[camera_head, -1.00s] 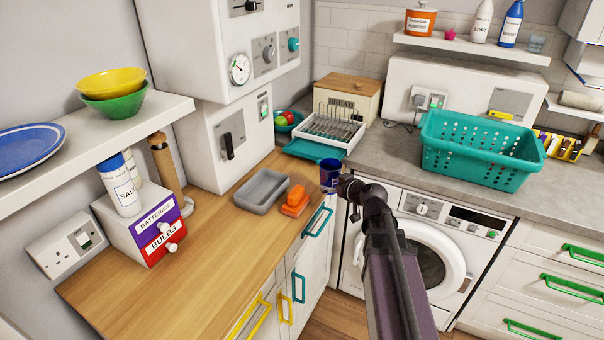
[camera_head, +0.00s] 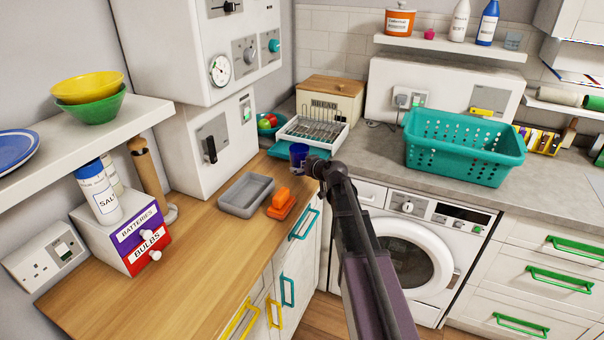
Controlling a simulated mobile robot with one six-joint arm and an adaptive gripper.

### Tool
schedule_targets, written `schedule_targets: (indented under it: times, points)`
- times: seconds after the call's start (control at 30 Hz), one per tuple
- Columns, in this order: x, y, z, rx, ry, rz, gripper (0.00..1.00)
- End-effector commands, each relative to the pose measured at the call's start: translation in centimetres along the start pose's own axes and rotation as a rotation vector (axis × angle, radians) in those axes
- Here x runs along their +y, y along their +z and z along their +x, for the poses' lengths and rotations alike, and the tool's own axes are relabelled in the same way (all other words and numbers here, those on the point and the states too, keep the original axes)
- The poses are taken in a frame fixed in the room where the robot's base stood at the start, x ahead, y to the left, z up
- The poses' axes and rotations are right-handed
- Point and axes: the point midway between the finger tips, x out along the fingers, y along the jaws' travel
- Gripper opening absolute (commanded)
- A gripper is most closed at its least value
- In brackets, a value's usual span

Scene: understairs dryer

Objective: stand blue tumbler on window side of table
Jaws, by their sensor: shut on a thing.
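A dark blue tumbler (camera_head: 299,154) is upright at the far end of the wooden worktop, in front of the dish rack. My gripper (camera_head: 311,161) comes at it from the right and is shut on it. The fingers are small and partly hidden by my arm. I cannot tell whether the tumbler's base touches the worktop. No window or separate table shows in this view.
An orange sponge (camera_head: 281,203) and grey tray (camera_head: 245,195) lie on the wooden worktop (camera_head: 190,260) near the tumbler. The dish rack (camera_head: 312,137) is behind it. A teal basket (camera_head: 465,150) stands above the washing machine (camera_head: 410,250). The worktop's front left is clear.

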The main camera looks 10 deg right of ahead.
Motion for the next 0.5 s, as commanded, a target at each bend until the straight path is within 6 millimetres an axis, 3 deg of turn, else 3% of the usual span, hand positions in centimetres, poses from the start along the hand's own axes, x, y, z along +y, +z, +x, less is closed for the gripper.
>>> schedule_targets:
  times: [0.23, 0.4, 0.5]
  points:
    - [0.0, -0.1, 0.2, 0.001, 0.000, 0.000, 0.31]
    - [0.4, -0.5, 1.6, 0.001, -0.001, 0.000, 0.31]
    - [0.2, 0.7, 1.7, 0.001, -0.001, 0.000, 0.31]
